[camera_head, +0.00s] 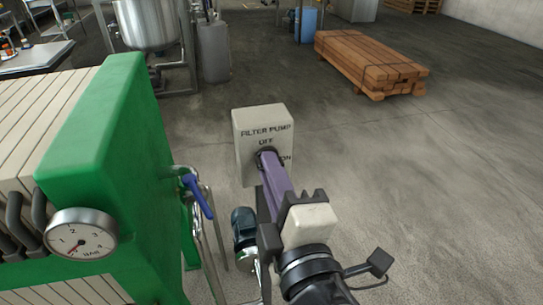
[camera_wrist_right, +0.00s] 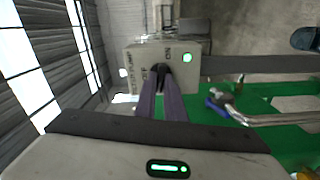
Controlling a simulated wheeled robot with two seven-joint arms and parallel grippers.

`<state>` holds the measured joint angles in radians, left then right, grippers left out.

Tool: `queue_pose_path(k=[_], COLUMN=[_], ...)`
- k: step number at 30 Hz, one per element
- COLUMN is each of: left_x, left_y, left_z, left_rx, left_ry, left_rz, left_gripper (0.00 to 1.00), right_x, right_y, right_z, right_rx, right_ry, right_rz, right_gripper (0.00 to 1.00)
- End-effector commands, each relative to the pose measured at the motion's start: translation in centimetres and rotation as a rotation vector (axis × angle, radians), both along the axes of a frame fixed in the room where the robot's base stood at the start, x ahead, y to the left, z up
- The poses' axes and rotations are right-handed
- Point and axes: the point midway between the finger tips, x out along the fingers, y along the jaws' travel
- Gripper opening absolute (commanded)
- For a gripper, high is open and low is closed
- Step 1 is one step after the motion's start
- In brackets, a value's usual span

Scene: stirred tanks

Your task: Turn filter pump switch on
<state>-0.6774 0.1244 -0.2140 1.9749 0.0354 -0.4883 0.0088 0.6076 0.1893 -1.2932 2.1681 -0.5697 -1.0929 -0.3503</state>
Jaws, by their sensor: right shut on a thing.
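The filter pump switch box (camera_head: 250,118) is pale and upright, with the words FILTER PUMP, OFF and ON on its front. Its dark knob (camera_head: 264,152) is mostly hidden by my right gripper (camera_head: 270,158). The purple fingers of that gripper reach up to the box and are shut on the knob. In the right wrist view the box (camera_wrist_right: 135,55) shows sideways, with a lit green lamp (camera_wrist_right: 187,57) and the dark knob between the fingertips (camera_wrist_right: 160,72). I cannot tell which way the knob points. My left gripper is out of view.
A green filter press (camera_head: 115,140) with a round gauge (camera_head: 80,235) stands close on the left. A blue-handled valve (camera_head: 198,195) and a dark pump motor (camera_head: 244,225) are near my right arm. Stacked timber (camera_head: 370,62) lies farther back. The floor at right is clear.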

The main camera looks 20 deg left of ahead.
Motion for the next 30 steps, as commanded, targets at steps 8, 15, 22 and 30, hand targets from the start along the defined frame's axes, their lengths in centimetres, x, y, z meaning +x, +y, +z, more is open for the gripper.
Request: queue_pose_path(k=[8, 15, 22, 30], left_x=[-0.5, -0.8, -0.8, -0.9], left_y=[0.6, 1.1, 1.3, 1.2], left_z=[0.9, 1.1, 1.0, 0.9], left_rx=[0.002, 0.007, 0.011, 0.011], left_ry=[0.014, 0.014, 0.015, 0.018], left_rz=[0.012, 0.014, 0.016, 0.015], left_gripper=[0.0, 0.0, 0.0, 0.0], right_x=[0.0, 0.0, 0.0, 0.0], right_y=[0.0, 0.0, 0.0, 0.0], right_z=[0.1, 0.0, -0.1, -0.1], right_rx=[-0.124, -0.167, -0.177, -0.177], right_ry=[-0.083, -0.113, -0.121, -0.121], right_rz=[-0.001, 0.0, 0.0, 0.0], right_gripper=[0.0, 0.0, 0.0, 0.16])
